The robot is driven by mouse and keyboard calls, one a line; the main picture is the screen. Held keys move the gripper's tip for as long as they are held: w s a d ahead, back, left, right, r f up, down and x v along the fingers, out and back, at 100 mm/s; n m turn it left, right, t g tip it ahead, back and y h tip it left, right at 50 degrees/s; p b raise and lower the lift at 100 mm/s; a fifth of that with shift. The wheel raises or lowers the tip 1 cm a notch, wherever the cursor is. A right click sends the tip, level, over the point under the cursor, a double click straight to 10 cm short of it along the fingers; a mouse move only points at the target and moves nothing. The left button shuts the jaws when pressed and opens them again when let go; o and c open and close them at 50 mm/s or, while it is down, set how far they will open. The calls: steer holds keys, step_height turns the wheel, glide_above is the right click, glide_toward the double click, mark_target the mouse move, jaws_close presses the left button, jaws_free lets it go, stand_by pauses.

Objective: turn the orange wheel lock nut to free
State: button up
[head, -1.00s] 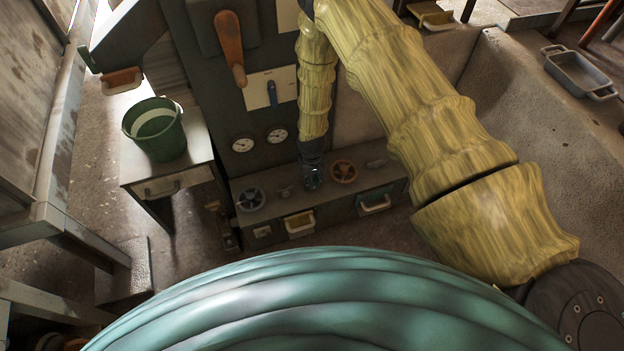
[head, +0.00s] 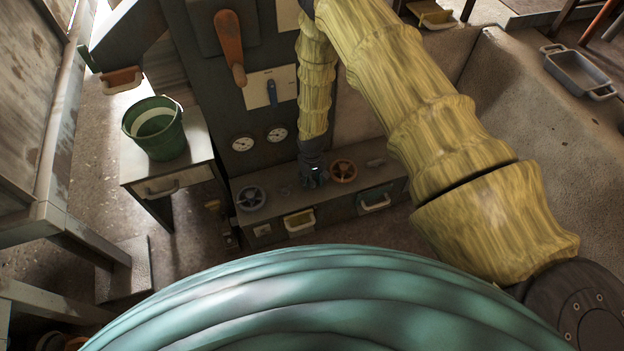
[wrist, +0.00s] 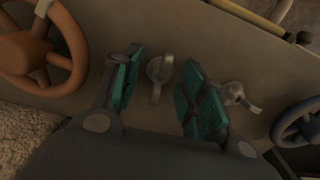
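The orange wheel (head: 343,171) is on top of the low grey bench, just right of my gripper (head: 313,176) in the head view. In the wrist view the orange wheel (wrist: 40,50) is at the upper left. A grey winged nut (wrist: 160,73) stands beside it, between the two teal fingers of my gripper (wrist: 163,62). The fingers are open, with a gap showing on both sides of the nut. In the head view my gripper hides this nut. I cannot tell how far the fingertips are above the bench top.
A second grey nut (wrist: 235,94) stands just beyond the right finger, near a grey wheel (wrist: 298,122). Another small grey fitting (head: 375,162) is right of the orange wheel. A green bucket (head: 155,130) stands on a side table.

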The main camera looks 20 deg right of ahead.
mark_target(312, 182)
steer(key=shift+r, duration=0.1)
step_height(312, 182, up, 12)
stand_by(0.7)
stand_by(0.4)
steer(key=s+d+f+m, duration=0.1)
steer(key=s+f, duration=0.2)
steer(key=s, duration=1.2)
steer(key=s+d+f, duration=0.2)
steer(key=s+f, duration=0.1)
steer(key=s, duration=1.2)
steer(key=s+r, duration=0.3)
steer(key=s, duration=0.3)
step_height(312, 182, up, 18)
steer(key=p, duration=1.9)
steer(key=shift+s+d, duration=0.25)
steer(key=shift+d, duration=0.1)
